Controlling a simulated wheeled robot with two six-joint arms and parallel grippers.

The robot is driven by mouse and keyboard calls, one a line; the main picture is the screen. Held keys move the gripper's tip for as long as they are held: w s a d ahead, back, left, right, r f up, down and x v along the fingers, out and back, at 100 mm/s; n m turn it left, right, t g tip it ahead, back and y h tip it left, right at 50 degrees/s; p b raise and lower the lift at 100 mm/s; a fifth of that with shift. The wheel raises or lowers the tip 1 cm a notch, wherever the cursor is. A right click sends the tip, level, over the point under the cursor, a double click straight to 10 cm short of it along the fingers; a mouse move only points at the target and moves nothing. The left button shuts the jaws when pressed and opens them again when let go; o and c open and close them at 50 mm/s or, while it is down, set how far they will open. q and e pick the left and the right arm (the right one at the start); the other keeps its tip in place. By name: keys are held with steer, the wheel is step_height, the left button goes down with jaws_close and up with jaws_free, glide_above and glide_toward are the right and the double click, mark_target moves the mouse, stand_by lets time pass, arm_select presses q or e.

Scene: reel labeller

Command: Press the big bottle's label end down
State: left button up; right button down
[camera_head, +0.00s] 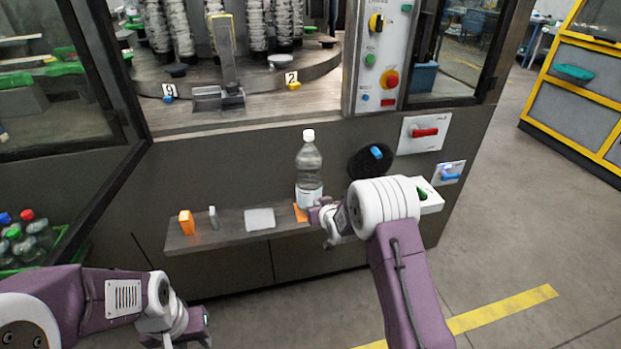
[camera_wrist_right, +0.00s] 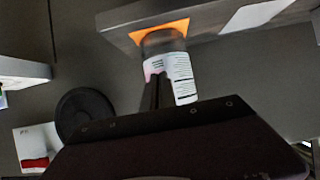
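The big bottle (camera_head: 309,160) is clear with a white cap and stands upright on the shelf at the machine's front. Its white label (camera_head: 310,195) wraps its lower part; the printed label also shows in the right wrist view (camera_wrist_right: 183,78). My right gripper (camera_head: 318,213) is at the bottle's lower right side. In the right wrist view its dark fingers (camera_wrist_right: 154,92) look closed together, with their tips at the label; whether they touch it I cannot tell. The label's end is not clearly visible. My left gripper (camera_head: 200,325) is low at the left, away from the bottle.
The narrow shelf (camera_head: 232,232) holds an orange block (camera_head: 186,222), a small grey piece (camera_head: 213,217) and a white card (camera_head: 260,219). An orange piece (camera_head: 299,212) lies at the bottle's foot. A round black disc (camera_head: 369,163) is on the machine front, right of the bottle.

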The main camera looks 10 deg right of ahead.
steer(key=shift+d, duration=0.5)
stand_by(0.4)
steer(key=s, duration=0.6)
stand_by(0.5)
steer(key=shift+d, duration=0.1)
